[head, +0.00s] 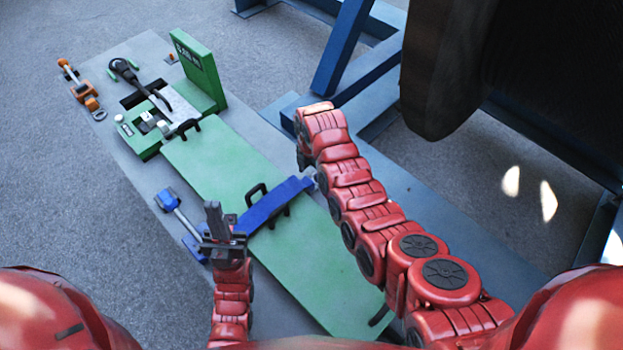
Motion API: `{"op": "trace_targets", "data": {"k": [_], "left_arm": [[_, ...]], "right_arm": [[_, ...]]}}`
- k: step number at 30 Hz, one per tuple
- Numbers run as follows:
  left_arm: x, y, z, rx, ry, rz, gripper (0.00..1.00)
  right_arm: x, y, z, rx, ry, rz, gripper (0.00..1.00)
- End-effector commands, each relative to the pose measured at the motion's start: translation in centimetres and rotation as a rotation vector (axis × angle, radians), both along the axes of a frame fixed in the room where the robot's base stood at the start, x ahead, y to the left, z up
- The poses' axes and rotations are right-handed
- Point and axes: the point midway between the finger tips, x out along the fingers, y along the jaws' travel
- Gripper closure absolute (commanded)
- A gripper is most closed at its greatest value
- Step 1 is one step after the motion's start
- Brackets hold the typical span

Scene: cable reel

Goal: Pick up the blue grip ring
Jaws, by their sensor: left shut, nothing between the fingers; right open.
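A blue tool (168,199) with a thin grey rod lies on the grey board at the left edge of the green panel. Its lower blue end (194,246) is close beside my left gripper and partly covered by it. I cannot tell for sure which blue part is the grip ring. A blue bar (268,207) with black handles lies across the green panel, to the right of my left gripper. My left gripper (213,208) points up the picture, shut and empty. My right arm reaches over the panel's right side, but its gripper is hidden behind the arm.
The long green panel (312,262) lies on the grey board (128,169). An orange tool (78,85) lies at far left. A blue frame (343,45) and large reel (437,65) stand right.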

Motion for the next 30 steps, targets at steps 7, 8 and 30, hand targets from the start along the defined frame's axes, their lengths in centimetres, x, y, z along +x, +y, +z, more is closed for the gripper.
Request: {"op": "trace_targets", "data": {"k": [7,8,30], "left_arm": [[0.0,0.0,0.8,0.000,0.000,0.000,1.00],[0.0,0.0,0.9,0.000,0.000,0.000,1.00],[0.0,0.0,0.9,0.000,0.000,0.000,1.00]], "right_arm": [[0.0,0.0,-2.0,-0.001,0.000,0.003,0.10],[0.0,0.0,-2.1,-0.001,0.001,0.003,0.10],[0.0,0.0,-2.5,0.000,0.000,0.001,0.84]]}}
